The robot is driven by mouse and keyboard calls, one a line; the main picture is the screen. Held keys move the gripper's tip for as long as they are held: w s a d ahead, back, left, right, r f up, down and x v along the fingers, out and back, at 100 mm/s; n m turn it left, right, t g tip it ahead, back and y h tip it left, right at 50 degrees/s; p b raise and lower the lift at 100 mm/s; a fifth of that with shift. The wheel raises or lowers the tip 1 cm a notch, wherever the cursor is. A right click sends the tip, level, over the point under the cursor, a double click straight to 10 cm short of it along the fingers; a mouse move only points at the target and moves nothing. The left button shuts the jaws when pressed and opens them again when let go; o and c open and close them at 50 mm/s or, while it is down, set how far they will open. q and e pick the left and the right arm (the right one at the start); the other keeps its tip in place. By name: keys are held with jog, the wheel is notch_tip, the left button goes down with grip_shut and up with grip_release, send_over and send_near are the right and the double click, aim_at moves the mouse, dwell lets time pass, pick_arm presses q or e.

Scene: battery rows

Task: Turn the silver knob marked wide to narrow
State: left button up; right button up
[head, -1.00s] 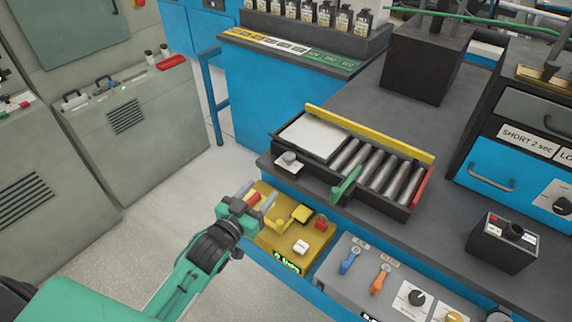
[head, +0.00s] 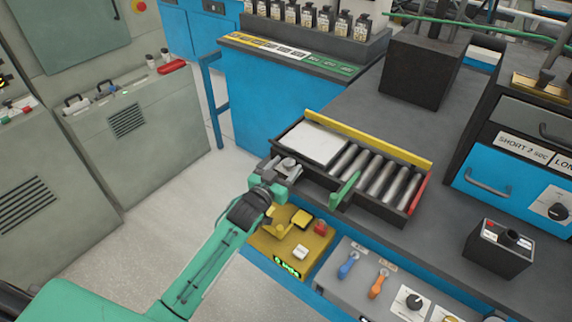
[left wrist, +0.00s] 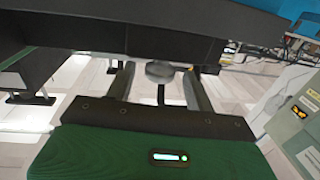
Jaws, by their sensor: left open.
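The silver knob (head: 288,162) sits on the front left corner of the roller tray (head: 330,190); its marking is too small to read. My left gripper (head: 279,168) is at the knob, with its green and grey wrist just below and left of it. In the left wrist view the round knob (left wrist: 160,71) shows between the two fingers (left wrist: 159,88), with gaps on both sides. The gripper is open, and I cannot see either finger touching the knob. The knob's small white plate is mostly hidden by the gripper. My right gripper is not in view.
A yellow control box (head: 292,243) with buttons lies just below the gripper. A grey panel (head: 335,277) with blue and orange levers is to its right. A green lever (head: 345,190) stands at the tray's front. Open floor lies to the left.

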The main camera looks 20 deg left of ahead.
pick_arm(q)
jog(key=shift+w+d, duration=0.15)
jog(key=shift+w, duration=0.25)
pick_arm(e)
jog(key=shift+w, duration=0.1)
pick_arm(q)
jog(key=c, duration=0.9)
jog(key=shift+c, duration=0.2)
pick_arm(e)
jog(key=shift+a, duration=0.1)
